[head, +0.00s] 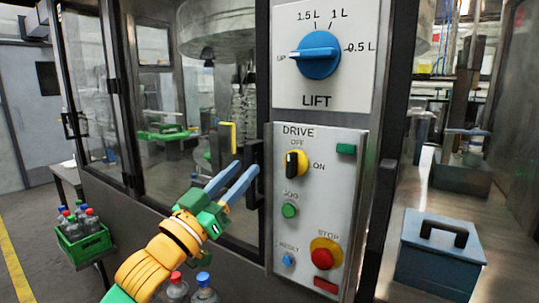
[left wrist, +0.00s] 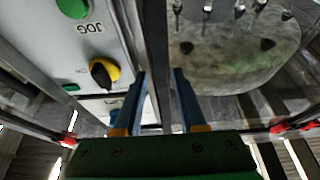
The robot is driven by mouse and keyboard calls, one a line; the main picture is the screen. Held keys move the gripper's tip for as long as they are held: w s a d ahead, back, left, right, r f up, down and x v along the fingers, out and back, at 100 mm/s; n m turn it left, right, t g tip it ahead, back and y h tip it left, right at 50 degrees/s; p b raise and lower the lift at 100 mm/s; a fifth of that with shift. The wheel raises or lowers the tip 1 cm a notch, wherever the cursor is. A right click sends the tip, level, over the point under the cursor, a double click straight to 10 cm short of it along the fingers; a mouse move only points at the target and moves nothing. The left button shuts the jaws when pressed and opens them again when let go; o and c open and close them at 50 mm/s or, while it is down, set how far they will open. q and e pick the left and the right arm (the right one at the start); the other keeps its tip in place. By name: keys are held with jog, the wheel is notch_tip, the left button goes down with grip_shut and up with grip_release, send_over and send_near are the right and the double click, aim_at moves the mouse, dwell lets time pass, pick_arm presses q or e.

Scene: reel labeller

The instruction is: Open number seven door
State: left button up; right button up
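A glass door (head: 190,120) in a dark frame stands left of the control panel; no number seven shows on it. A black upright handle (head: 253,172) is at its right edge, beside the panel. My left gripper (head: 247,166) is open, with its blue fingertips at the handle. In the left wrist view, the two blue fingers (left wrist: 160,85) are apart, with a dark upright bar (left wrist: 154,40) between them in the picture. I cannot tell whether they touch it. The handle is partly hidden by the fingers. My right gripper is not in view.
The control panel (head: 315,230) has a DRIVE knob, buttons and a red STOP button, with a blue LIFT dial (head: 315,55) above. A blue box (head: 437,262) sits on the right counter. A green crate of bottles (head: 83,245) stands lower left. Bottles (head: 204,290) show below my arm.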

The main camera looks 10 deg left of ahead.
aim_at(248, 163)
pick_arm(q)
jog(key=x, duration=0.1)
jog(key=p+x, duration=0.1)
jog(key=x, duration=0.1)
jog(key=shift+w+r, duration=0.15)
jog(key=shift+r, duration=0.25)
jog(key=shift+w+d+f, duration=0.2)
jog(key=shift+w, duration=0.15)
jog(key=shift+s+a, duration=0.1)
grip_shut()
dwell(0.6)
